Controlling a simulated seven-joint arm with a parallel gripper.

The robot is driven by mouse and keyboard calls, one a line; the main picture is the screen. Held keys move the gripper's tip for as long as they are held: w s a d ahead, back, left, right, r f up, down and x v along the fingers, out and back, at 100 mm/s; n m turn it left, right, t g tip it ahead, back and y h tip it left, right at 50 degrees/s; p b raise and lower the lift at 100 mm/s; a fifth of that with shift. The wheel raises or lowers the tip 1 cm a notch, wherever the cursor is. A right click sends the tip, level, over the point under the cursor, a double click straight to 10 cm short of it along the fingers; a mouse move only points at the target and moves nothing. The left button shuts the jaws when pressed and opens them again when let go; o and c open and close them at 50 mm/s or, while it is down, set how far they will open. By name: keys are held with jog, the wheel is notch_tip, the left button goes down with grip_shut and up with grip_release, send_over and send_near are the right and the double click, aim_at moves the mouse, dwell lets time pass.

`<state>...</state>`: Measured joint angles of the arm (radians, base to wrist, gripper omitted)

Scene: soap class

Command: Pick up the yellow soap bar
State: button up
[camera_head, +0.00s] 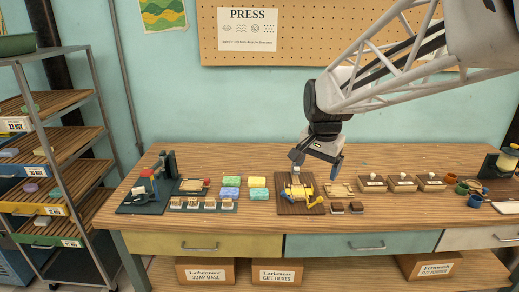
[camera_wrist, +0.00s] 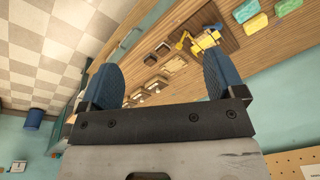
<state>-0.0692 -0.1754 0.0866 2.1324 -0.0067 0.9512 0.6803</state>
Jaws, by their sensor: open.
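A yellow soap bar (camera_head: 257,182) lies on the wooden bench, left of a dark board that carries a yellow press-like tool. A yellow block, perhaps this bar, also shows at the top of the wrist view (camera_wrist: 246,10). Other soap bars in green and blue lie beside it. My gripper (camera_head: 317,164) hangs above the bench, to the right of the yellow bar and over the area of the press. Its blue fingers stand wide apart in the wrist view (camera_wrist: 160,74), with nothing between them.
The yellow press tool (camera_head: 299,192) stands between the bars and my gripper's right side. Small dark bars, trays and wooden boxes (camera_head: 402,182) lie further right. A dark green stand (camera_head: 163,172) is at the left end. A pegboard (camera_head: 300,38) hangs behind.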

jog(key=w+a+f+m, duration=0.1)
jog(key=w+a+m, duration=0.1)
jog(key=w, duration=0.4)
jog(key=w+a+f+m, duration=0.1)
jog(key=w+f, duration=0.1)
jog(key=w, duration=0.4)
jog(key=m+g, duration=0.2)
jog(key=m, duration=0.6)
send_over(257, 180)
notch_tip(257, 180, down, 22)
jog(key=shift+w+a+f+m, duration=0.15)
jog(key=shift+f+m, duration=0.1)
jog(key=shift+m, duration=0.05)
jog(key=shift+f, duration=1.3)
jog(key=shift+f, duration=2.65)
